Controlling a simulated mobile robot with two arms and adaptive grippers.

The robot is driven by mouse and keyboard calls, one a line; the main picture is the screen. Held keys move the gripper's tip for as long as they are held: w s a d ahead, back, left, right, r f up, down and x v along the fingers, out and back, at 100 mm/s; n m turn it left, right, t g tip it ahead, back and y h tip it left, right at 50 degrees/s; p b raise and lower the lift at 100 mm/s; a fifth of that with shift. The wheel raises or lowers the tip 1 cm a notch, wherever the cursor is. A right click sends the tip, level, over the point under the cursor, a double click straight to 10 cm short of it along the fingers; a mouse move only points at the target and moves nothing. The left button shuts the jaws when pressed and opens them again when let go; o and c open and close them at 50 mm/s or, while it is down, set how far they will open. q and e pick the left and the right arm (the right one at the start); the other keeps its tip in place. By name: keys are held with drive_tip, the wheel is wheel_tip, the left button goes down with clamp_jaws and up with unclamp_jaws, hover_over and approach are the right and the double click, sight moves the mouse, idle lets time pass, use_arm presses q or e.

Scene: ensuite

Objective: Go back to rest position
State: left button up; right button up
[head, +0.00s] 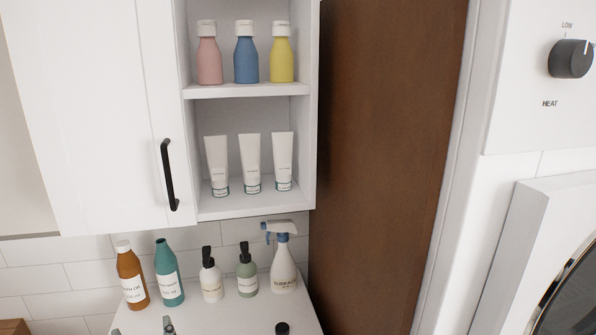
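Neither of my grippers can be made out in the head view. The task names no object. A white wall cabinet (92,110) with a black handle (169,175) has its door shut. Its open shelves hold a pink bottle (209,60), a blue bottle (246,60) and a yellow bottle (281,60) above, and three white tubes (250,165) below.
On the white counter (225,318) stand an amber bottle (131,277), a teal bottle (168,275), two pump bottles (212,281) and a spray bottle (285,272). Small partly cut-off items show at the bottom edge. A brown door (385,150) and a white appliance (530,235) are right.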

use_arm(q)
drive_tip(key=s+d+r+m+t+h, duration=0.2)
drive_tip(key=d+r+m+h, duration=0.15)
drive_tip(key=d+h, duration=0.4)
drive_tip(key=s+d+r+m+t+h, duration=0.1)
drive_tip(key=d+r+m+h, duration=0.2)
drive_tip(key=d+m+h, duration=0.4)
drive_tip(key=s+d+f+m+g+h, duration=0.3)
drive_tip(key=s+d+f+g+h, duration=0.15)
drive_tip(key=d+f+g, duration=0.35)
drive_tip(key=s+a+f+n+g+y, duration=0.25)
drive_tip(key=s+f+g+y, duration=0.35)
drive_tip(key=f, duration=0.5)
drive_tip(key=s+a+f+n+g+y, duration=0.35)
drive_tip(key=s+a+f+y, duration=0.25)
drive_tip(key=s+a+f, duration=0.5)
wheel_tip(320, 180, down, 24)
drive_tip(key=s+g, duration=0.1)
drive_tip(key=s, duration=0.1)
drive_tip(key=s+a+f+g, duration=0.1)
drive_tip(key=s+a+f, duration=0.2)
drive_tip(key=s+f, duration=1.1)
drive_tip(key=shift+s+a+f, duration=0.15)
drive_tip(key=shift+s+f, duration=0.25)
drive_tip(key=shift+s, duration=0.7)
